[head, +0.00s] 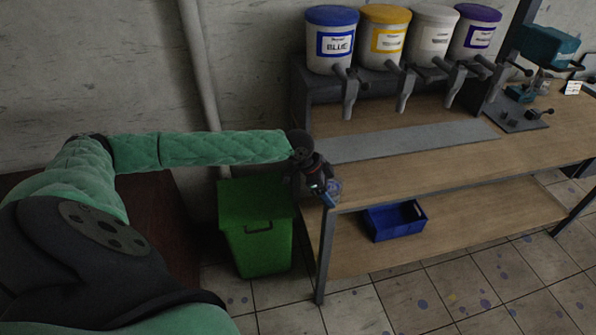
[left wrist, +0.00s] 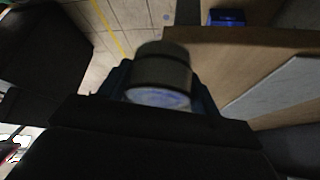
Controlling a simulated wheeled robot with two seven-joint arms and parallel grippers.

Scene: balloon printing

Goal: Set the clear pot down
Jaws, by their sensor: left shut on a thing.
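The clear pot (head: 335,186) is at the near left corner of the wooden workbench (head: 400,178) in the head view. In the left wrist view the pot (left wrist: 160,75) shows as a short cylinder with a dark band and a pale bluish end. My left gripper (head: 328,192) is shut on the pot, with its fingers on either side of it. I cannot tell whether the pot touches the bench top. My right gripper is not in view.
Several paint dispensers (head: 332,42) with coloured lids stand on a rack at the back of the bench. A green bin (head: 262,245) stands left of the bench. A blue crate (head: 395,220) sits on the lower shelf. A teal press (head: 550,45) is at the far right. The bench top's front strip is clear.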

